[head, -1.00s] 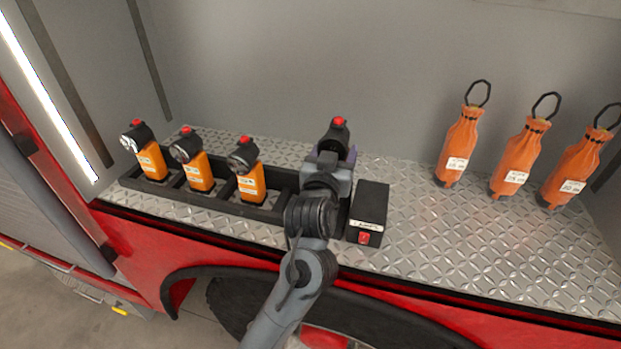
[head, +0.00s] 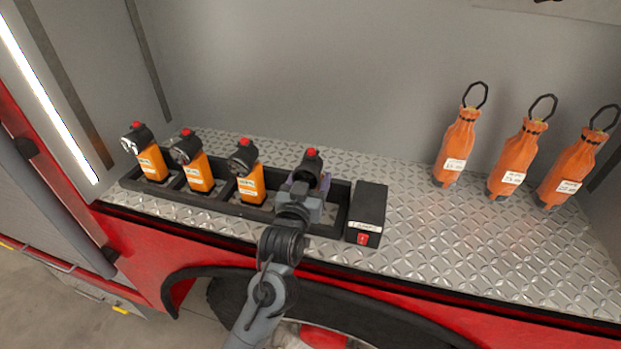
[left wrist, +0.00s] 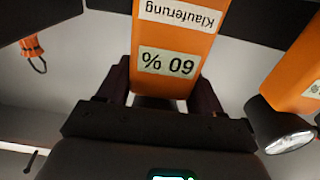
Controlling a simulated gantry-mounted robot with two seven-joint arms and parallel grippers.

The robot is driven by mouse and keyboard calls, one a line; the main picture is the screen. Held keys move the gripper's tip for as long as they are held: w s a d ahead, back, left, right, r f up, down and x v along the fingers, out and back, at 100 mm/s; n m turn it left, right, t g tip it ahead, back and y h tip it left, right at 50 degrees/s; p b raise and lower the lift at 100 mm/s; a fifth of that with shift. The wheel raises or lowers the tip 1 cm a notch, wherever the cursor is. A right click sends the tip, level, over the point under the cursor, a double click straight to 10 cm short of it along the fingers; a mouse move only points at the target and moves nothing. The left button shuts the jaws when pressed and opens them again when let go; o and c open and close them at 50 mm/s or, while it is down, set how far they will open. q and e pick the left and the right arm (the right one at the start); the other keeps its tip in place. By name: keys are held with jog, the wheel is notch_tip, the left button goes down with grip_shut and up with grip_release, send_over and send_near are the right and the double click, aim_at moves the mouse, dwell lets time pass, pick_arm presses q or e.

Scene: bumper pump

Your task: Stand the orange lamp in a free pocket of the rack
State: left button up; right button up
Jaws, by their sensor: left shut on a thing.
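The orange lamp (left wrist: 178,35) is between the jaws of my left gripper (left wrist: 163,92), its labels upside down in the left wrist view. In the head view its black head with a red button (head: 311,155) stands upright above the gripper (head: 308,184). My gripper and arm hide its body there. The lamp is over the right part of the black rack (head: 225,208), right of three standing lamps. I cannot tell whether its base touches the pocket floor. Part of the rack's right end (head: 341,190) shows empty. My right gripper is not in view.
Three orange lamps (head: 251,184) fill the rack's left pockets; the nearest one's lens (left wrist: 290,138) is close by in the left wrist view. A black box with a red switch (head: 368,208) stands right of the rack. Several orange bottle-shaped items (head: 459,148) hang or stand at right.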

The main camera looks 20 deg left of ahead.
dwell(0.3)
pick_arm(q)
jog(key=o, duration=1.5)
jog(key=shift+f, duration=0.1)
jog(key=shift+s, duration=0.15)
jog(key=s, duration=0.7)
jog(key=s+d+b, duration=0.1)
jog(key=s, duration=0.3)
jog(key=shift+s, duration=0.35)
jog(key=shift+r, duration=0.2)
